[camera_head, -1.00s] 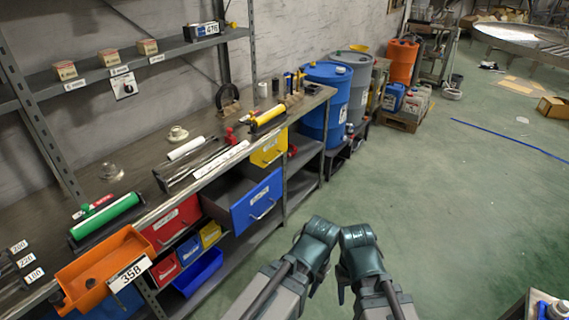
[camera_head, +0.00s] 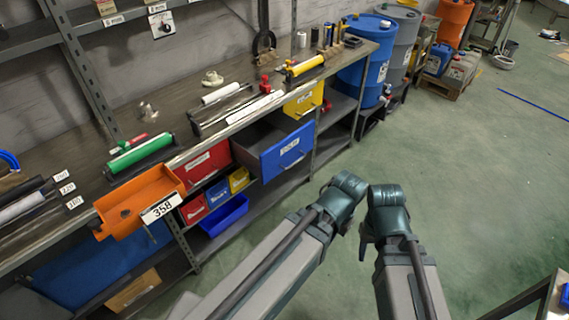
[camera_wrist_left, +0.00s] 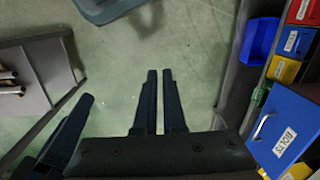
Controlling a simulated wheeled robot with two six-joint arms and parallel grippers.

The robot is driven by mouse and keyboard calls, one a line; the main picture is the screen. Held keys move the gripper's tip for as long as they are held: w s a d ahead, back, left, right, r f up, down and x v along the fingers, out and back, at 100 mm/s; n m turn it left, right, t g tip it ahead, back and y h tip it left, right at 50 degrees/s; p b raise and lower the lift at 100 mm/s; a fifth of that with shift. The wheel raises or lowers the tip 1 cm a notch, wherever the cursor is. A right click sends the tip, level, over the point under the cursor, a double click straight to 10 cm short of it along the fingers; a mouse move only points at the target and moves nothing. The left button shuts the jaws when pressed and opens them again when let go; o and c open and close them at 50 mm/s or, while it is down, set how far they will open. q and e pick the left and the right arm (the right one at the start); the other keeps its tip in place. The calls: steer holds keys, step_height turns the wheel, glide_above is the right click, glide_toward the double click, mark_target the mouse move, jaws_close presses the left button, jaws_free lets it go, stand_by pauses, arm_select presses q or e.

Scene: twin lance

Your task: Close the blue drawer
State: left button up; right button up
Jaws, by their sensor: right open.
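The blue drawer (camera_head: 286,151) is pulled out of the workbench in the head view, with its grey inside showing and a pale handle on its front. In the left wrist view its blue front (camera_wrist_left: 290,115), with a white label and handle, is at the right edge. My left gripper (camera_wrist_left: 160,73) points over the floor, left of the drawer and apart from it; its two fingers are almost together, with nothing between them. My right gripper (camera_head: 364,248) is in front of the bench, right of and below the drawer, touching nothing; its fingers are mostly hidden.
A red drawer (camera_head: 205,164), a yellow drawer (camera_head: 304,99) and a low blue bin (camera_head: 224,215) are around the blue drawer. An orange bin (camera_head: 137,203) juts out at the bench's left. A small table (camera_head: 540,300) stands at the lower right. The green floor between is clear.

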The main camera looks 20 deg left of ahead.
arm_select(q)
steer(key=shift+n+t+h, duration=0.3)
steer(key=shift+n, duration=0.6)
steer(key=w+a+f+b, duration=0.1)
steer(key=a+f+b, duration=0.1)
steer(key=f+b, duration=0.5)
steer(key=w+a+f+b, duration=0.2)
steer(key=f+b, duration=0.5)
steer(key=f, duration=0.1)
steer(key=w+a+f+b, duration=0.1)
steer(key=a+f+b, duration=0.2)
steer(key=f+b, duration=0.4)
steer(key=shift+w+f, duration=0.15)
steer(key=shift+f, duration=0.45)
jaws_close()
steer(key=m+t+y+b, duration=0.7)
steer(key=m+y+b, duration=0.4)
steer(key=m+y, duration=0.75)
glide_toward(271, 168)
steer(key=a, duration=0.2)
steer(key=w+a+r+m+h, duration=0.1)
steer(key=a, duration=0.1)
steer(key=w+a+r+m+h, duration=0.1)
steer(key=a, duration=0.1)
steer(key=shift+w+a+g+h, duration=0.1)
steer(key=shift+w+g+h, duration=0.15)
steer(key=shift+g, duration=0.05)
